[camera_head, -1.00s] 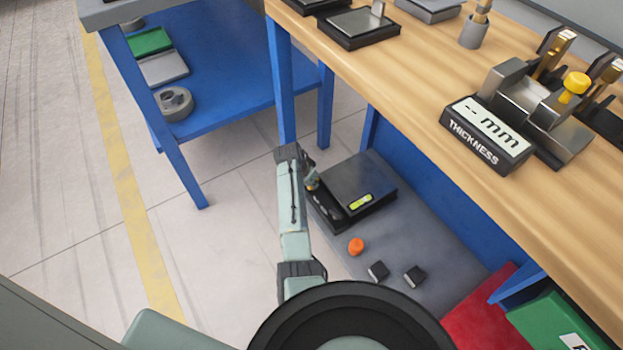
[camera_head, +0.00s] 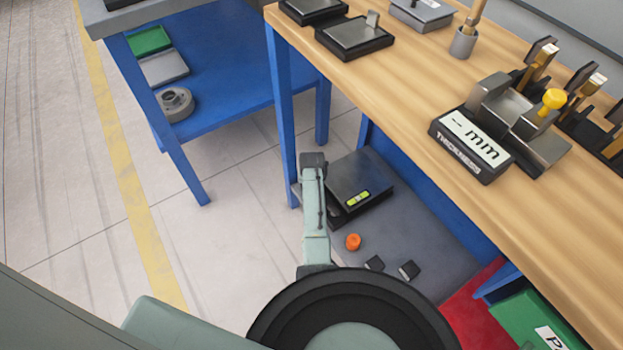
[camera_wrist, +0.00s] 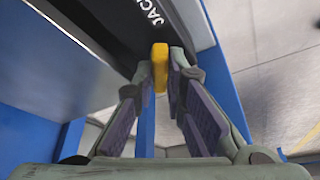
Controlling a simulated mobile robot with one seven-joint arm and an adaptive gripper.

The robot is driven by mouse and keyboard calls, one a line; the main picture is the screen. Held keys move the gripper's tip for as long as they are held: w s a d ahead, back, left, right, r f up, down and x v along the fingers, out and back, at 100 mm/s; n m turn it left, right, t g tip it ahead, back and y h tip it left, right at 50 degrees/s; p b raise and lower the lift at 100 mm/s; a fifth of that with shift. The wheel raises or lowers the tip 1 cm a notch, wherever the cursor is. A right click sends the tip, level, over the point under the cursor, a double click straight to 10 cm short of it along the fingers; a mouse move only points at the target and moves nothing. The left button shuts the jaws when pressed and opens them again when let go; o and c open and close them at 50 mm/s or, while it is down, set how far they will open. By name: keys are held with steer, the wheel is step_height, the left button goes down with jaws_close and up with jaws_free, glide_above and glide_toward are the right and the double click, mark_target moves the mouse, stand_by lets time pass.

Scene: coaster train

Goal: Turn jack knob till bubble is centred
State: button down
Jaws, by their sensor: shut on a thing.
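The knob and fingers are hidden behind my arm in the head view.
An orange knob-like piece (camera_head: 353,242) and two small dark blocks (camera_head: 409,270) lie on the shelf. The blue bench leg (camera_head: 281,120) stands close to my arm. A thickness gauge (camera_head: 470,145) sits on the bench. The floor at left is clear.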

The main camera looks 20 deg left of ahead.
stand_by(0.4)
steer(key=c, duration=1.6)
jaws_free()
steer(key=shift+c, duration=0.2)
steer(key=v, duration=1.2)
steer(key=shift+d, duration=0.1)
